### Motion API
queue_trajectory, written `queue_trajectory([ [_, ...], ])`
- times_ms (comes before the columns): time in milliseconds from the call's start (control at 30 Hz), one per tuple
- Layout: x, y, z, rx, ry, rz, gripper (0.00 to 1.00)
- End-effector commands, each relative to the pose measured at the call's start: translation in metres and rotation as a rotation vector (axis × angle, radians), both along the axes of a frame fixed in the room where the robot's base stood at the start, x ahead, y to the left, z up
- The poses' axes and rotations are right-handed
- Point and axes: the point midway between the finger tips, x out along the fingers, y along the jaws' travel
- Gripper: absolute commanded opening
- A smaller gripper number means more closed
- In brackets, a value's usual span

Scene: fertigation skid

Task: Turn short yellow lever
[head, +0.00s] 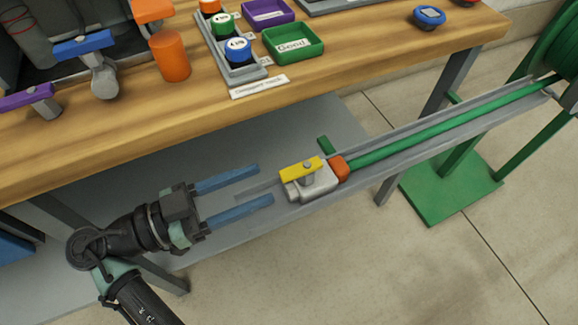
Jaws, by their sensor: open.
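The short yellow lever (301,168) sits on top of a light grey valve body (315,186) below the bench front edge. The lever lies roughly along the line of the valve and hose. An orange collar (341,168) joins the valve to a green hose (430,127). My gripper (265,185) is open, with its two blue fingers apart and pointing right toward the valve. The fingertips are a short gap left of the lever and touch nothing that I can see. Nothing shows between the fingers but the grey surface behind.
The wooden bench (330,85) overhangs behind the valve. It holds a green tray (293,42), a purple tray (267,12), an orange cylinder (169,56) and blue-handled (84,44) and purple-handled (27,96) parts. A grey channel (410,133) carries the hose. Floor in front is clear.

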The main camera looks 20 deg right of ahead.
Motion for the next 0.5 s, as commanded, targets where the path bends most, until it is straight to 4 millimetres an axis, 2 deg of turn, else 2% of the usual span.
queue_trajectory([
  [33, -0.001, -0.014, -0.001, 0.001, 0.001, -0.008, 0.55],
  [200, 0.0, -0.044, -0.001, 0.0, 0.001, -0.007, 0.55],
  [333, 0.001, -0.059, -0.001, 0.0, 0.001, -0.005, 0.55],
  [500, 0.001, -0.066, 0.0, 0.0, 0.0, -0.003, 0.55],
])
